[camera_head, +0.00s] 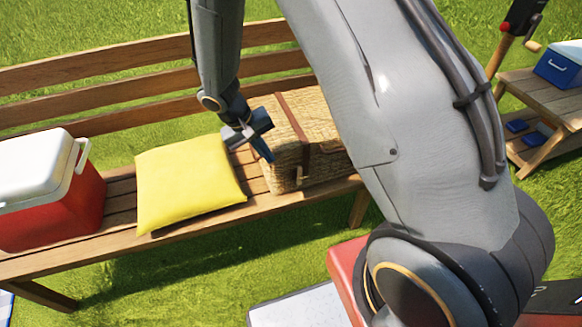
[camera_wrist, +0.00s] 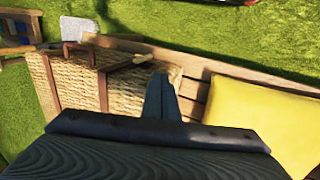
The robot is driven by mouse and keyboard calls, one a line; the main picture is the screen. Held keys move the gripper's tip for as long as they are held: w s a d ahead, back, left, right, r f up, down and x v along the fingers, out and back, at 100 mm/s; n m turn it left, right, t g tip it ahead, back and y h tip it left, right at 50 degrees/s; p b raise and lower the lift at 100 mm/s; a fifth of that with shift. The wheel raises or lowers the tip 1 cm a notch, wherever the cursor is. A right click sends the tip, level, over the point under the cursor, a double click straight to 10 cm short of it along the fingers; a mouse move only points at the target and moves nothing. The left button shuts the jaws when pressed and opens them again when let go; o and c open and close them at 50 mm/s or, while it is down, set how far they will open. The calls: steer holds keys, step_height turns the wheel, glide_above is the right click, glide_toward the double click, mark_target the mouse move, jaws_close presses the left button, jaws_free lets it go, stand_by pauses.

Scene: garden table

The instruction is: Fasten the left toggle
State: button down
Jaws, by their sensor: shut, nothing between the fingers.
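A woven wicker hamper (camera_head: 315,165) lies on the wooden bench, its right part hidden behind my arm. A brown strap (camera_head: 291,122) runs over its lid on the left side. A small pale wooden toggle (camera_head: 299,175) shows low on the front below that strap; I cannot tell its exact turn. My gripper (camera_head: 268,156) is shut and empty, pointing down by the hamper's left end, left of the toggle. In the wrist view the shut fingers (camera_wrist: 161,98) stand beside the hamper (camera_wrist: 75,85), whose two straps and a brown handle (camera_wrist: 78,50) show. The right toggle is not clearly visible.
A yellow cushion (camera_head: 187,182) lies on the bench (camera_head: 122,258) left of the hamper. A red and white cooler (camera_head: 50,195) stands farther left. A picnic table (camera_head: 545,105) with a blue box (camera_head: 560,65) is at the right. Grass lies around.

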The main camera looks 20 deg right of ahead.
steer(key=shift+w+a+f, duration=0.1)
steer(key=shift+a+f, duration=0.1)
steer(key=shift+f, duration=0.05)
steer(key=p, duration=0.2)
glide_toward(300, 176)
steer(key=shift+f, duration=2.3)
steer(key=shift+w+d, duration=0.1)
steer(key=shift+d, duration=0.15)
steer(key=shift+a, duration=0.1)
